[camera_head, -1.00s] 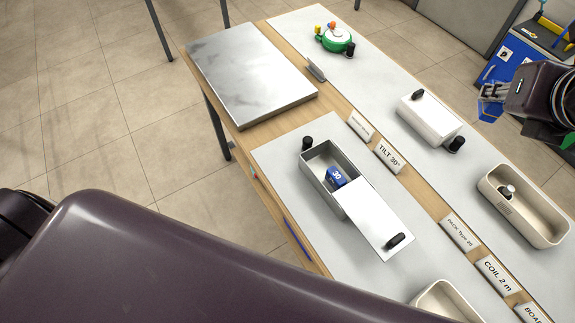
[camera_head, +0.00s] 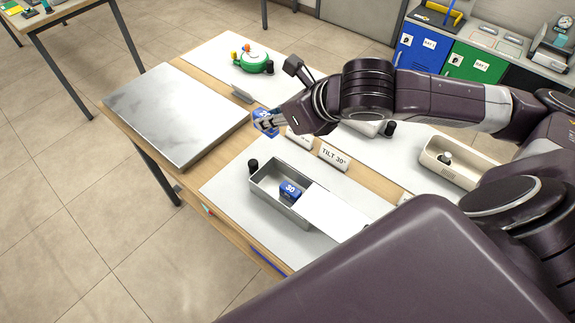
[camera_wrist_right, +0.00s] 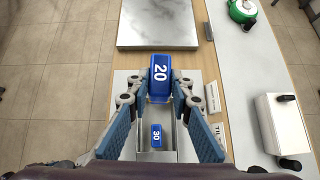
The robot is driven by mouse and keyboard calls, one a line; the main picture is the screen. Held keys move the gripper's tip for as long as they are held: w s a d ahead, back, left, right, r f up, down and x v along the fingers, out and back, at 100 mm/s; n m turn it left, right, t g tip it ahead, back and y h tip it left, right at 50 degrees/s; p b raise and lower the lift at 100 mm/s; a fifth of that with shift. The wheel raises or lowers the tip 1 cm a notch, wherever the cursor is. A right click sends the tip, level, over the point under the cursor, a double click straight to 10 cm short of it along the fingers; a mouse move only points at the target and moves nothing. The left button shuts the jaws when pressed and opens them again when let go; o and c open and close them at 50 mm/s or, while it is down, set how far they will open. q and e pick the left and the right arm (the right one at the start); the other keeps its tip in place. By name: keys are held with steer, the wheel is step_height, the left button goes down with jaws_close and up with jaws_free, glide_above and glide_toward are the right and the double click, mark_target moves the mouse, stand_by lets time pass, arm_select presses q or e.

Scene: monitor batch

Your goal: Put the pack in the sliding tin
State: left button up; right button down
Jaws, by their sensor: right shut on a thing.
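A blue pack marked 20 (camera_wrist_right: 160,78) is held between the fingers of my right gripper (camera_wrist_right: 161,92). In the head view this gripper (camera_head: 268,122) and the pack (camera_head: 262,120) are in the air, up and left of the sliding tin. The grey metal tin (camera_head: 268,203) stands on the pale mat, its white lid (camera_head: 335,213) slid to the right so the left part is open. A blue pack marked 30 (camera_head: 290,190) lies inside the open part; it also shows in the wrist view (camera_wrist_right: 156,135), between the fingers and below. My left gripper is not in view.
A metal plate (camera_head: 175,115) lies at the table's left end. A label TILT 30° (camera_head: 334,157) stands behind the tin. A black knob (camera_head: 253,166) stands by the tin's far corner. A cream bin (camera_head: 460,170) and a green round thing (camera_head: 252,63) are further back.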

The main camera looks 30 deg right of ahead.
steer(key=shift+s+f+n, duration=0.3)
steer(key=shift+s+f, duration=0.25)
steer(key=shift+f, duration=0.1)
glide_above(277, 179)
steer(key=s+a, duration=0.2)
steer(key=s, duration=0.1)
steer(key=f, duration=2)
steer(key=shift+d+b, duration=0.25)
steer(key=shift+b, duration=0.15)
steer(key=shift+f, duration=0.1)
steer(key=c, duration=1.7)
jaws_free()
steer(key=shift+c, duration=0.2)
steer(key=shift+p+v, duration=0.3)
steer(key=shift+v, duration=5.8)
steer(key=shift+w+d, duration=0.15)
